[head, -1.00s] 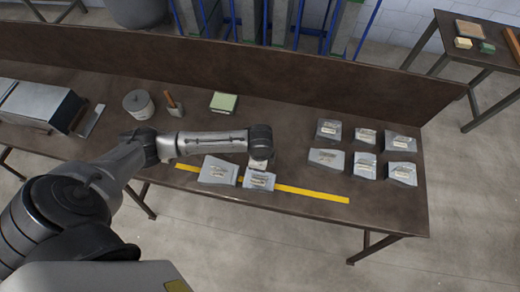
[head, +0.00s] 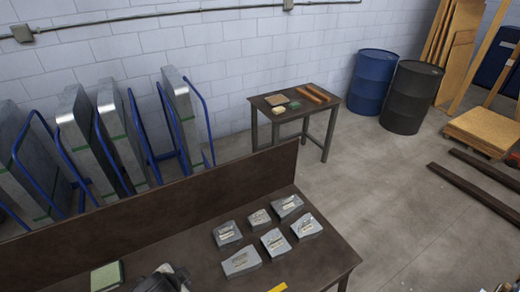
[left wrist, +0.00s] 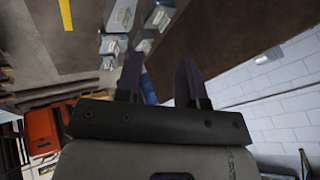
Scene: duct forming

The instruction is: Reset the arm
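My left gripper (left wrist: 160,62) shows in the left wrist view with its two dark fingers apart and nothing seen held between them. In the head view, only a dark part of my left arm (head: 165,281) shows at the bottom edge, over the table, and its fingers are hidden or out of frame. Several grey metal pieces with pale labels, such as this one (head: 240,262), stand in two rows on the brown table (head: 190,235). Some also show beyond the fingers in the left wrist view (left wrist: 113,44). My right gripper is in neither view.
An upright brown panel (head: 150,210) runs along the table's back edge. A yellow strip (left wrist: 65,14) lies on the table, with a green-topped block (head: 106,277) at lower left. A side table (head: 262,104), a blue drum (head: 375,80) and a black drum (head: 410,98) stand behind.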

